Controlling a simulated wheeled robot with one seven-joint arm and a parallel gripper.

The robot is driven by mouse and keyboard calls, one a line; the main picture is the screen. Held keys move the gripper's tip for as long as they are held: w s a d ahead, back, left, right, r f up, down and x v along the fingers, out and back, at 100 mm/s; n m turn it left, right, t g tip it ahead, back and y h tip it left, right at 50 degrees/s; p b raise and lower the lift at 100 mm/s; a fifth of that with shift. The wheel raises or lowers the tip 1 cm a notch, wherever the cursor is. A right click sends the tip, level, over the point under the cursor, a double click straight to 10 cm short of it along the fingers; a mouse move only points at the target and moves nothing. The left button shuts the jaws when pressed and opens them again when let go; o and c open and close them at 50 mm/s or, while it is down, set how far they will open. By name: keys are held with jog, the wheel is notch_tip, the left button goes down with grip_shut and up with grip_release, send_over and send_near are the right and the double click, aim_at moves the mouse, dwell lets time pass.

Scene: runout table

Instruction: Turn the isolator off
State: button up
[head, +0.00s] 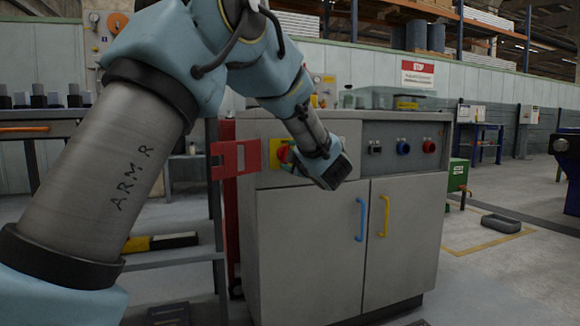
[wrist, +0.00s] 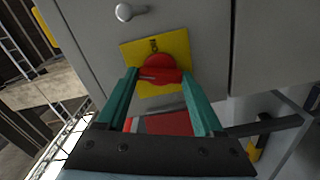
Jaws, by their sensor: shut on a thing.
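The isolator is a red rotary knob (wrist: 160,66) on a square yellow plate (wrist: 180,45), set in the grey cabinet front in the wrist view. Its red bar handle lies crosswise between my gripper's (wrist: 158,77) two teal fingers. My gripper is shut on this handle, one finger at each end. In the head view, the yellow plate (head: 275,154) and knob (head: 283,154) show at the cabinet's upper left, partly hidden by my wrist. My fingers are not clear there.
The grey cabinet (head: 310,240) has blue (head: 360,219) and yellow (head: 384,215) door handles. More knobs (head: 403,147) sit right of my wrist. A red bracket (head: 236,160) juts out left of the isolator. A shelf rack (head: 170,262) stands at left. Floor at right is mostly open.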

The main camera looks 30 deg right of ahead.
jog(key=shift+f+n+b, duration=0.15)
jog(key=shift+n+b, duration=1.2)
jog(key=shift+n, duration=0.35)
jog(key=o, duration=1.4)
jog(key=shift+s, duration=0.1)
jog(key=shift+s+a+p, duration=0.2)
jog(key=shift+s+p, duration=0.2)
jog(key=shift+s, duration=1.35)
jog(key=shift+s+a+p, duration=0.25)
jog(key=shift+s+p, duration=0.2)
jog(key=shift+s, duration=1.35)
jog(key=shift+s+a+p, duration=0.2)
jog(key=shift+s+p, duration=0.2)
jog(key=shift+s, duration=1.35)
